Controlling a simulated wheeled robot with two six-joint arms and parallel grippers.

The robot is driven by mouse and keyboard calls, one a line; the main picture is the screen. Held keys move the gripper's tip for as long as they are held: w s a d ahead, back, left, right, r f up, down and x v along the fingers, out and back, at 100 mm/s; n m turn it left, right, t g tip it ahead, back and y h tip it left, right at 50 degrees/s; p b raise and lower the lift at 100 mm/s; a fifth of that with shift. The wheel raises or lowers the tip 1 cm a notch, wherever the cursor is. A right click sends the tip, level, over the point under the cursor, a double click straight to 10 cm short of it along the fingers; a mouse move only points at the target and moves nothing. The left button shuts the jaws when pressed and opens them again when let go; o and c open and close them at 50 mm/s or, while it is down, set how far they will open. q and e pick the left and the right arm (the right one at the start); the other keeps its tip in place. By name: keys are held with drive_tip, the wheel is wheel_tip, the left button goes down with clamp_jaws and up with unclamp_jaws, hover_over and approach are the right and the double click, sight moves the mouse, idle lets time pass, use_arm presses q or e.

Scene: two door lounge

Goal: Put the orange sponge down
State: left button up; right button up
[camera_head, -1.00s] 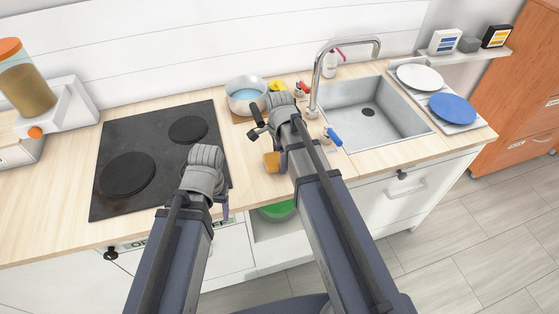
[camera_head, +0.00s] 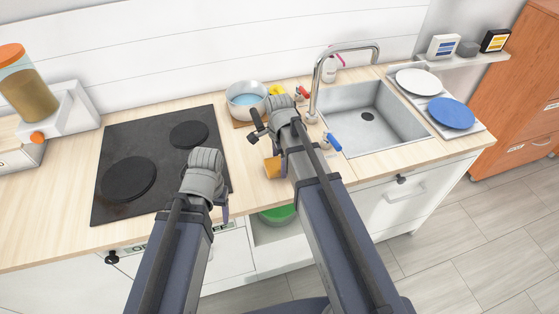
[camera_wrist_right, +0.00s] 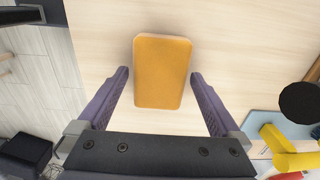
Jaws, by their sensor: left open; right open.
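The orange sponge (camera_head: 271,167) lies on the wooden counter near its front edge, partly hidden by my right arm. In the right wrist view the sponge (camera_wrist_right: 162,70) lies flat between the two fingers of my right gripper (camera_wrist_right: 161,76). A gap shows on each side, so the gripper is open and not holding it. In the head view my right gripper (camera_head: 278,165) is mostly hidden behind its own wrist. My left gripper (camera_head: 222,207) is open by the front edge of the counter, beside the black hob; its fingers are mostly hidden.
The black hob (camera_head: 150,190) is left of the sponge. A pot (camera_head: 240,106) stands behind it, with a yellow item (camera_wrist_right: 280,140) nearby. The sink (camera_head: 395,133) and tap are to the right. A blue plate (camera_head: 451,112) is farther right. A green bowl (camera_head: 278,213) sits below the counter.

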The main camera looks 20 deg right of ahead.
wheel_tip(320, 180, up, 11)
drive_tip(key=p, duration=1)
drive_tip(key=s+n, duration=0.9)
drive_tip(key=n, duration=0.8)
drive_tip(key=s+a+f+n+h+b, duration=0.1)
drive_tip(key=s+a+f+n+b, duration=0.3)
drive_tip(key=a, duration=0.6)
drive_tip(key=shift+s+a+f+b, duration=0.25)
drive_tip(key=shift+s+f+b, duration=0.35)
drive_tip(key=shift+s+f, duration=0.05)
